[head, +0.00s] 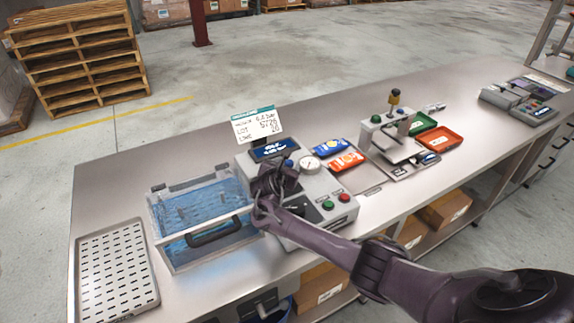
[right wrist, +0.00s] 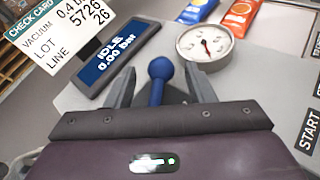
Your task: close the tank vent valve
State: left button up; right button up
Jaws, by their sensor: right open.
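The vent valve appears as a blue round-ended lever (right wrist: 158,85) in the right wrist view, on the grey control unit beside the tank. In the head view its blue knob (head: 289,163) shows just past my gripper. My right gripper (head: 280,172) is over the control unit, coming from the front right. In the right wrist view its jaws (right wrist: 160,82) are open, with one finger on each side of the blue lever; I cannot tell whether they touch it. The lever's base is hidden by the gripper. The clear tank (head: 165,225) with blue water stands left of the unit, lid down. My left gripper is not in view.
The display (right wrist: 117,58) reads IDLE, 0.00 bar. A dial gauge (right wrist: 204,43) and a check card (head: 257,125) stand close by. Green and red buttons (head: 344,197) are at the unit's right. A perforated tray (head: 115,272) lies at the left; blue and orange packets (head: 346,161) lie behind.

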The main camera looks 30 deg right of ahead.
jog(key=v, duration=0.6)
jog(key=shift+s+a+r, duration=0.1)
jog(key=shift+s+a, duration=0.1)
jog(key=shift+a, duration=0.05)
jog(key=shift+c, duration=0.3)
